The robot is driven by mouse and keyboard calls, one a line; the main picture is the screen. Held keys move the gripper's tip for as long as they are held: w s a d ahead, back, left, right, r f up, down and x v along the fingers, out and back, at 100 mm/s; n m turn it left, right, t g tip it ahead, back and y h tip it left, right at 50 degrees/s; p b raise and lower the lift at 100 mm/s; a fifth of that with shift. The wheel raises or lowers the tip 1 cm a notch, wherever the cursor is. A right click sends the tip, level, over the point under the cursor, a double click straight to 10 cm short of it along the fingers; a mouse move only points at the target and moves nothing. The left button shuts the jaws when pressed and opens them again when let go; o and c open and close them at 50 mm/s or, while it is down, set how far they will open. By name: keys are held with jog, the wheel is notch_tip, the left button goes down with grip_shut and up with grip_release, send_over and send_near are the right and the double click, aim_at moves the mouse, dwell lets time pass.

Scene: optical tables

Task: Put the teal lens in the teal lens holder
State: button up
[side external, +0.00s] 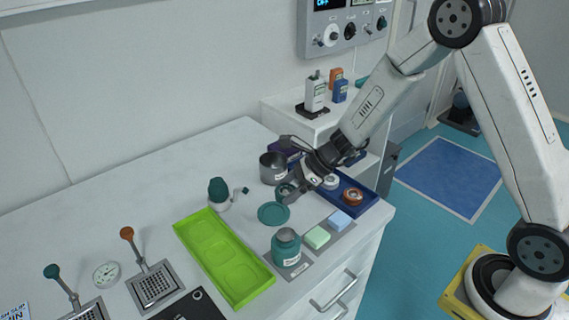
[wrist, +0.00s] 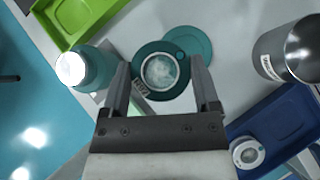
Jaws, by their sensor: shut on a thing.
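My gripper (side external: 289,190) is shut on the teal lens (wrist: 163,72), a round piece with a teal rim and a pale, glassy centre. In the wrist view the lens sits between the two fingers. In the side view the gripper and lens are near a flat teal disc (side external: 274,214) on the white table. The disc also shows in the wrist view (wrist: 198,42), partly hidden behind the lens. I cannot tell whether this disc is the teal lens holder, or whether the lens touches it.
A teal jar (side external: 286,249) stands in front, beside green and blue blocks (side external: 318,237). A lime tray (side external: 225,260) lies left. A metal cup (side external: 272,168) stands behind the gripper. A blue tray (side external: 369,196) with white and orange rings is at right. The back left table is clear.

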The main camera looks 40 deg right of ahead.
send_over(266, 214)
jog(key=s+d, duration=0.2)
jog(key=shift+d+f, duration=0.2)
jog(key=shift+f, duration=2.25)
jog(key=shift+w+f, duration=0.15)
jog(key=shift+f, duration=0.05)
jog(key=shift+w+f, duration=0.1)
jog(key=shift+f, duration=1.55)
jog(key=shift+f, duration=0.1)
jog(key=o, duration=1.2)
jog(key=shift+o, duration=0.2)
